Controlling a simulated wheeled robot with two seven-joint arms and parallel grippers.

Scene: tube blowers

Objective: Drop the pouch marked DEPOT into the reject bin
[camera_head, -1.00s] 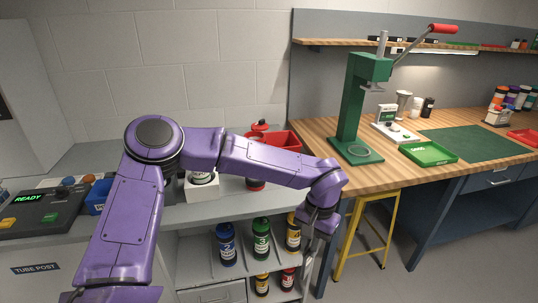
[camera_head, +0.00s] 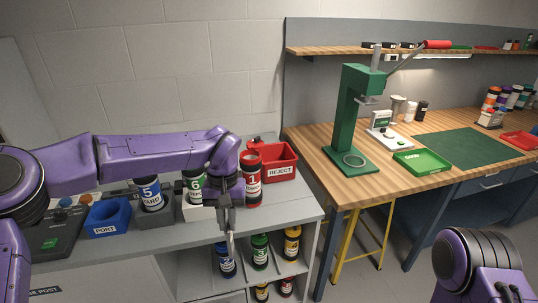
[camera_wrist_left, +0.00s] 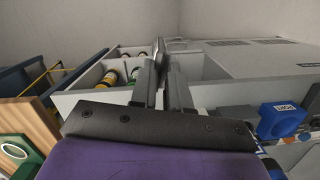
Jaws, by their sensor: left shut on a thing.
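The red reject bin (camera_head: 280,172), labelled REJECT, stands at the right end of the grey counter. My left gripper (camera_head: 228,226) points down in front of the counter edge, left of the bin and nearer to me. It is shut on a thin pale thing, seen nearly edge-on, which I take for the pouch. Its marking cannot be read. In the left wrist view the two dark fingers (camera_wrist_left: 163,82) are close together, with a thin grey edge (camera_wrist_left: 160,48) at their tips. My right gripper is not in view.
Red tube 1 (camera_head: 252,184) stands beside the bin, near my left wrist. Tube 5 (camera_head: 151,194), tube 6 (camera_head: 194,186) and a blue PORT holder (camera_head: 106,216) are farther left. Several tubes fill the shelf below. A wooden bench (camera_head: 320,150) with a green press (camera_head: 352,115) is at right.

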